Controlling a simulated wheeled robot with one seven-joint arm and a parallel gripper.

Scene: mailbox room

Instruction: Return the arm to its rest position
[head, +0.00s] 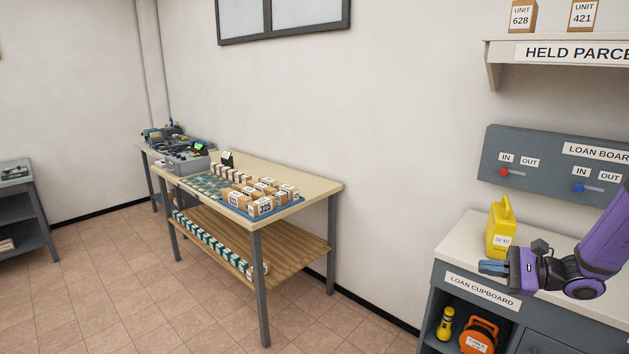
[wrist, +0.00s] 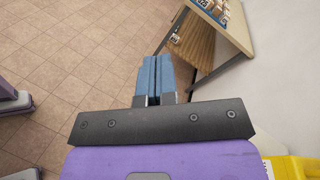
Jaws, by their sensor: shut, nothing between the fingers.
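My gripper (head: 492,267) is at the right of the head view, at the end of my purple arm, in front of the loan cupboard top. Its blue fingers point left. In the wrist view the two fingers of my gripper (wrist: 153,80) lie together, shut and empty, with tiled floor behind them. The rest of my arm runs out of the head view at the right edge.
A yellow container (head: 501,230) stands on the loan cupboard (head: 470,240), just behind my gripper. The loan board (head: 535,165) and a parcel shelf (head: 500,50) are on the wall above. A table (head: 310,180) with boxes stands left, with open floor (head: 120,290) before it.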

